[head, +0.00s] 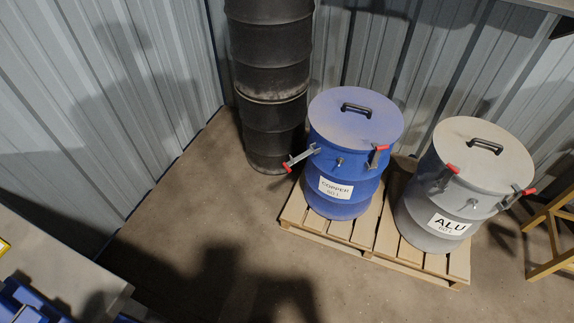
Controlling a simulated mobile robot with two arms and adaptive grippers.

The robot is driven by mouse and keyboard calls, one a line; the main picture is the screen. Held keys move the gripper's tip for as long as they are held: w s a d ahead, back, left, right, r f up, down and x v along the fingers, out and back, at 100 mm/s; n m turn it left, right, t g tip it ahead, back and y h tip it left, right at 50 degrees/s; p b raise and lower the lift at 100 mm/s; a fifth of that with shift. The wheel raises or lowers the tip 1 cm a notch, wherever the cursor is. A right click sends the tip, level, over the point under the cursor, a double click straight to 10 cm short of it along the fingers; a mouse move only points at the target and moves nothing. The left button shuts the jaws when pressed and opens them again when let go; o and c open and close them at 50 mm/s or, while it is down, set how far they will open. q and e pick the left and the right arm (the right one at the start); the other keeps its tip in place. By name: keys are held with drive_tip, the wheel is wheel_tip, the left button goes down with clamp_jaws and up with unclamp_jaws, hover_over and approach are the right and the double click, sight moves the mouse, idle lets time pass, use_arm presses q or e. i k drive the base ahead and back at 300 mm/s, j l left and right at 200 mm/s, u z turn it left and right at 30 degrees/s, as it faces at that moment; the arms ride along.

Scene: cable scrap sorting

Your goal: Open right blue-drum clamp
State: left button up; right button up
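The blue drum (350,160) with a "COPPER" label stands upright on a wooden pallet, its lid (355,117) on top with a black handle. Its right clamp (377,157), with a red grip, lies close against the drum's side just under the lid rim. Its left clamp (301,158) sticks outward from the drum to the left, with its red-tipped end away from the wall of the drum. Neither of my grippers is in view.
A grey "ALU" drum (456,205) with two red-gripped clamps stands close on the right of the same pallet (363,238). Stacked black drums (270,85) stand behind left. A yellow frame (550,232) is at far right, a table (62,262) at lower left. The floor in front is clear.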

sight(378, 148)
drive_tip(key=u, duration=0.65)
drive_tip(key=i+l+u, duration=0.1)
drive_tip(key=u, duration=0.5)
drive_tip(key=l+u, duration=0.1)
drive_tip(key=u, duration=0.55)
drive_tip(key=l+u, duration=0.15)
drive_tip(key=u, duration=0.45)
drive_tip(key=l+u, duration=0.1)
drive_tip(key=u, duration=0.55)
drive_tip(key=l+u, duration=0.1)
drive_tip(key=u, duration=0.5)
drive_tip(key=l+u, duration=0.1)
drive_tip(key=u, duration=0.55)
drive_tip(key=k+u, duration=0.1)
drive_tip(key=u, duration=0.55)
drive_tip(key=k+z, duration=0.15)
drive_tip(key=z, duration=0.85)
drive_tip(key=l+z, duration=0.1)
drive_tip(key=z, duration=0.4)
drive_tip(key=k+z, duration=0.1)
drive_tip(key=z, duration=0.35)
drive_tip(key=l+z, duration=0.1)
drive_tip(key=z, duration=0.85)
drive_tip(key=l+z, duration=0.15)
drive_tip(key=z, duration=1.3)
drive_tip(key=i+l, duration=0.05)
